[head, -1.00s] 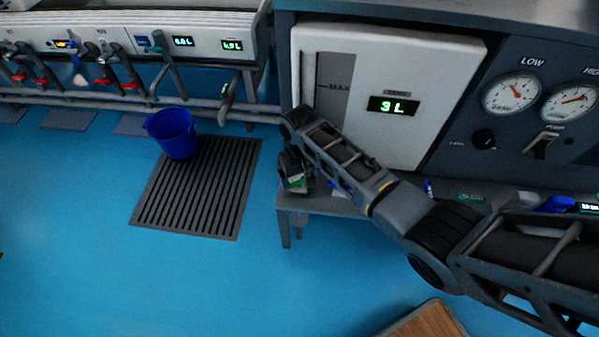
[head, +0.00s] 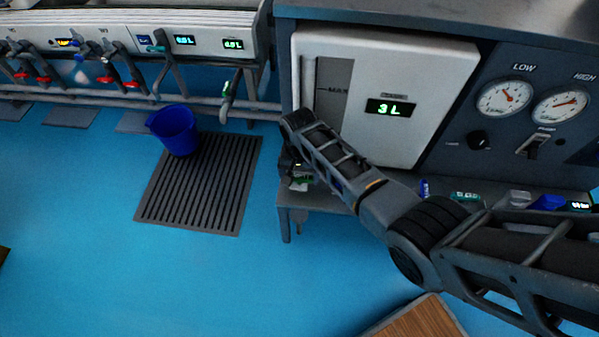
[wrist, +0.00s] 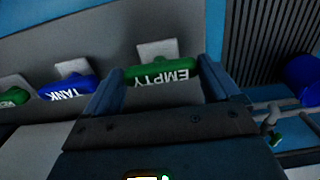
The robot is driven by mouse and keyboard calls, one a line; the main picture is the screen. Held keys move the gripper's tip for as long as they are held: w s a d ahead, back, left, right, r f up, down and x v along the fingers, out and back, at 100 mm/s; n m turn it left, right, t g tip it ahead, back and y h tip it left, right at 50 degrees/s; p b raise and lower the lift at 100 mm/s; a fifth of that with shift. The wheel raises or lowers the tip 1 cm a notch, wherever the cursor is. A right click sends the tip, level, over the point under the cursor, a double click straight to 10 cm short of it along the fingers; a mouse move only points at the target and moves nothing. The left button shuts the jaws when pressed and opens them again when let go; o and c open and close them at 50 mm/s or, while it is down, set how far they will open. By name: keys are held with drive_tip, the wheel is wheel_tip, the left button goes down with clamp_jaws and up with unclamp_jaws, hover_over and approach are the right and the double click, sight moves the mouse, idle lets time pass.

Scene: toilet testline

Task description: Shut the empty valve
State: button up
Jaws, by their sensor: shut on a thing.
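The empty valve has a green handle (wrist: 150,72) with white letters reading EMPTY, upside down in the wrist view. It sits in front of a pale square plate on the grey bench. My gripper (wrist: 163,78) is shut on this handle, with one finger at each end of it. In the head view my gripper (head: 296,172) is low at the left end of the bench, mostly hidden behind my arm. The valve cannot be made out clearly there.
A blue TANK handle (wrist: 67,88) and another green handle (wrist: 13,97) are to the left along the bench. A white tank panel (head: 430,75) reads 3 L. A blue bucket (head: 173,131) stands on a floor grate (head: 200,195). A wooden-topped thing (head: 415,318) is at the bottom.

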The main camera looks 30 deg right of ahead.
sight(300, 176)
drive_tip(key=shift+w, duration=0.1)
idle(0.3)
drive_tip(key=o, duration=0.8)
wheel_tip(300, 176, up, 8)
drive_tip(key=shift+f+p, duration=0.1)
drive_tip(key=shift+p, duration=1.15)
